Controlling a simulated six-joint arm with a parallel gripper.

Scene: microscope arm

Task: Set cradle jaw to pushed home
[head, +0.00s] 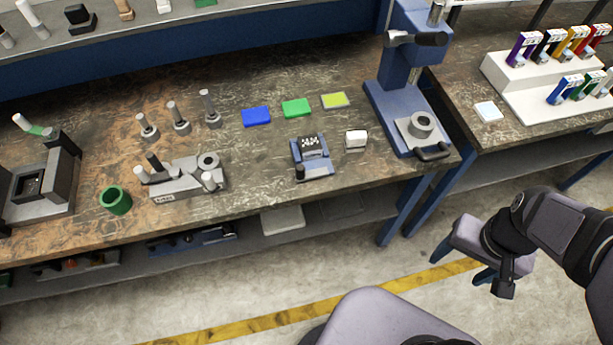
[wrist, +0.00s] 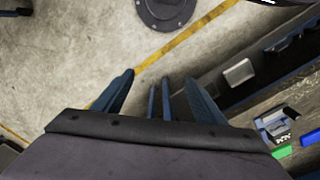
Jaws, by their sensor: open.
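A small blue and grey cradle (head: 312,158) sits near the front edge of the bench in the head view. It has a dark speckled block at its back and a dark knob at its front left. I take it for the cradle with the jaw, but the jaw's exact position is too small to tell. It also shows at the right of the wrist view (wrist: 276,126). My gripper (head: 461,267) is open and empty, over the floor in front of the bench, well right of the cradle. Its spread blue fingers show in the wrist view (wrist: 158,82).
A white block (head: 356,140) stands just right of the cradle. Blue, green and yellow pads (head: 297,107) lie behind it. A blue press (head: 405,90) stands to the right, a grey fixture (head: 185,178) to the left. The bench's front edge lies between my gripper and the cradle.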

